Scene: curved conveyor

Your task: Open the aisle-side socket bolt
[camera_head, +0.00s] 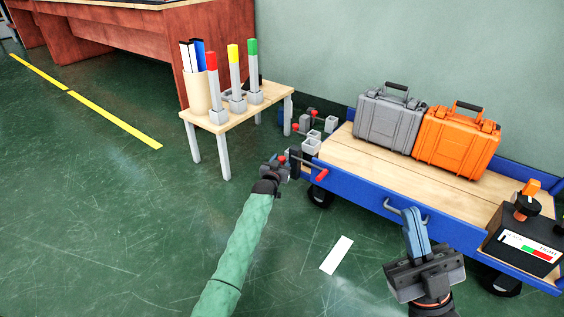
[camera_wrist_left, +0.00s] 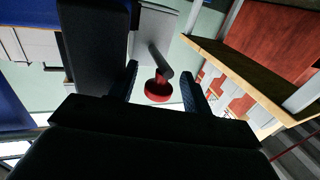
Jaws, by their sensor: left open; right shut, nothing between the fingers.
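A red-knobbed bolt with a grey shaft (camera_wrist_left: 158,90) shows in the left wrist view, below a grey block (camera_wrist_left: 152,30). My left gripper (camera_wrist_left: 160,80) is open, with one fingertip on each side of the knob in that view; contact cannot be told. In the head view the left gripper (camera_head: 274,168) is at the cart's near left corner, beside a small red knob (camera_head: 282,159). A red grip (camera_head: 321,175) sits just right of it, by the cart frame. My right gripper (camera_head: 414,228) is shut and empty, in front of the cart's long side.
The blue-framed cart (camera_head: 385,205) carries a grey case (camera_head: 388,118), an orange case (camera_head: 456,138) and a black box (camera_head: 520,245). More grey sockets with red knobs (camera_head: 295,128) stand behind the left gripper. A small table (camera_head: 216,127) holds coloured posts. Floor at left is clear.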

